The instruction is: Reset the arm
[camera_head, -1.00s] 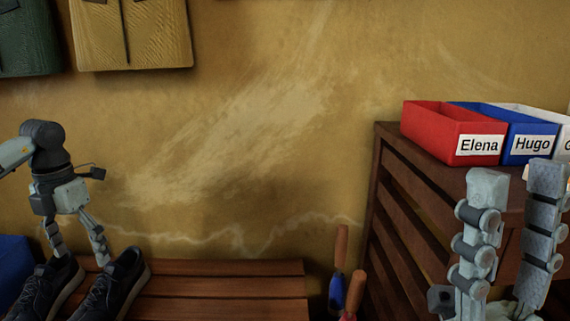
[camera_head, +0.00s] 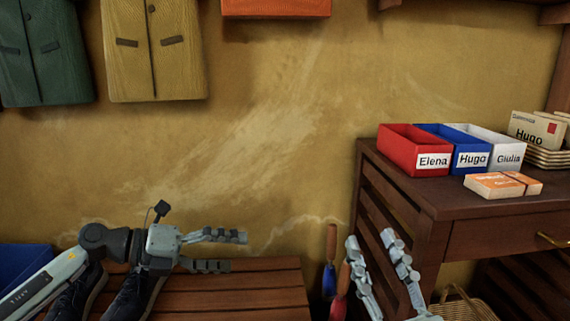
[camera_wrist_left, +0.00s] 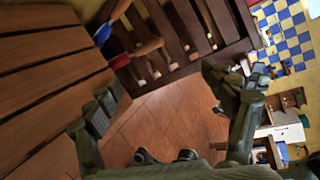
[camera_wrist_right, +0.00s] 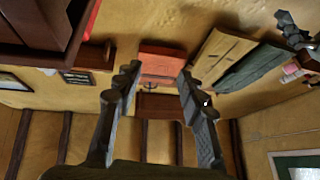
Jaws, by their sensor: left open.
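My left gripper (camera_head: 238,251) reaches to the right above the wooden bench, its two fingers apart and nothing between them. It also shows open in the left wrist view (camera_wrist_left: 165,95). My right gripper (camera_head: 371,238) points up in front of the dark wooden cabinet. Its fingers are apart and empty in the right wrist view (camera_wrist_right: 157,72), pointing toward the wall and the hanging garments.
A slatted bench (camera_head: 270,285) holds dark shoes (camera_head: 135,298), partly hidden by my left arm. Two red-and-blue-ended tools (camera_head: 331,245) stand between bench and cabinet (camera_head: 410,205). Red (camera_head: 400,160), blue and white labelled boxes and orange packets (camera_head: 495,186) sit on top.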

